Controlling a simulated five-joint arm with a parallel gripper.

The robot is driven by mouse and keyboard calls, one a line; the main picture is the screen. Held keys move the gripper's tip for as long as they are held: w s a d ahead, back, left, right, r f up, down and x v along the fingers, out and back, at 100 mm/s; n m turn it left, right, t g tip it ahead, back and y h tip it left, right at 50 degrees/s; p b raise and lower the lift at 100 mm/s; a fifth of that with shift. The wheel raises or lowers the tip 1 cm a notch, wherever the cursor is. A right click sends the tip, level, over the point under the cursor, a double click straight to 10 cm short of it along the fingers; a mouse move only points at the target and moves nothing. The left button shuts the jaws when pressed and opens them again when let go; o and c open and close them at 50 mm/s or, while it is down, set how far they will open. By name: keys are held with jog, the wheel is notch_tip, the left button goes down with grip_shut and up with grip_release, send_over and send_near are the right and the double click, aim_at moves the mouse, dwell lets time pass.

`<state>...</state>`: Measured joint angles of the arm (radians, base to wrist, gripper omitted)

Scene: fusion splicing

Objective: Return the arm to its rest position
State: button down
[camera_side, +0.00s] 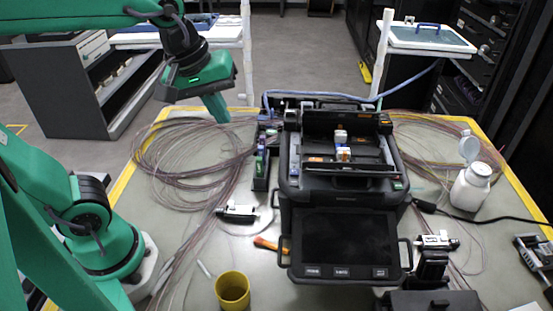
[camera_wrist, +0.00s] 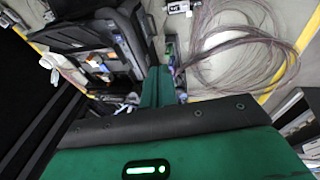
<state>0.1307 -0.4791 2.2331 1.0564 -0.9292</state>
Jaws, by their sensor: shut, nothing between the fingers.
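My gripper (camera_side: 217,108) is green and hangs from the wrist above the back left of the table. Its fingers are together and point down, with nothing between them. In the side view it is over the coil of fibre and left of the black fusion splicer (camera_side: 340,195). In the wrist view the closed green fingers (camera_wrist: 157,85) point toward the splicer's side and the coil. My arm reaches across the top left of the side view, with the upper links partly cut off by the frame.
A coil of fibre (camera_side: 185,165) lies left of the splicer. A yellow cup (camera_side: 232,290) stands at the front, and a white bottle (camera_side: 471,187) with its lid open at the right. Small holders (camera_side: 237,212) and cables lie around. The air above the coil looks clear.

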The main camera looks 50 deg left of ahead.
jog(key=s+a+f+m+t, duration=0.1)
jog(key=s+a+f+m, duration=0.2)
jog(key=m, duration=0.6)
jog(key=shift+s+a+f+t+y, duration=0.15)
jog(key=shift+s+a+t+y, duration=0.2)
jog(key=shift+s, duration=0.55)
jog(key=c, duration=2.2)
grip_release()
